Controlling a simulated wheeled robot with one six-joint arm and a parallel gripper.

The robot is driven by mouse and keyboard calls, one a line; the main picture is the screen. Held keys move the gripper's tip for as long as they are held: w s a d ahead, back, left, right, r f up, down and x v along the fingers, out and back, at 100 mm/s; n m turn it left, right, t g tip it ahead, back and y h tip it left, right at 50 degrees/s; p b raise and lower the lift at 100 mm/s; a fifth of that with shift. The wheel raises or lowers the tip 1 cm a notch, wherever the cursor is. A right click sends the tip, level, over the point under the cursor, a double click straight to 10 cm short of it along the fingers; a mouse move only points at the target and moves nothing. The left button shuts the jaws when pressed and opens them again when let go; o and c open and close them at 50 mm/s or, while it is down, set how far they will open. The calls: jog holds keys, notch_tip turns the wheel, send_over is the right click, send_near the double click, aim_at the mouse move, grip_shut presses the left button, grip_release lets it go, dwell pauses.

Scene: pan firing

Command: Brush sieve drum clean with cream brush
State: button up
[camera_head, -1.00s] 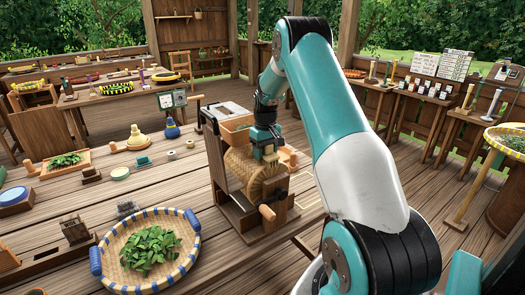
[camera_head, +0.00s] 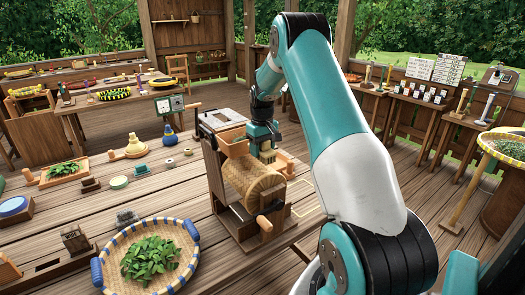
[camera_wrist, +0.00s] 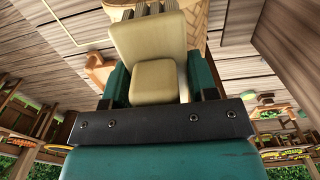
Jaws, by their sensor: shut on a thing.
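The woven, tan sieve drum (camera_head: 250,181) sits in a wooden stand on the deck table, below a wooden hopper (camera_head: 232,145). My gripper (camera_head: 266,143) is at the drum's upper right side, pointing down. In the wrist view it is shut on the cream brush (camera_wrist: 148,38), which is held between the two teal fingers. The brush's far end is close to the drum, which shows at the top of the wrist view (camera_wrist: 190,14). I cannot tell whether the bristles touch it.
A wooden crank handle (camera_head: 265,223) sticks out at the drum's front. A round basket of green leaves (camera_head: 113,250) stands at front left. A blue-bottomed bottle (camera_head: 170,137) and small dishes stand at left. Side tables (camera_head: 436,98) with bottles stand at back right.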

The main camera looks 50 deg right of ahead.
jog(key=shift+r+p, duration=0.95)
jog(key=shift+r, duration=0.55)
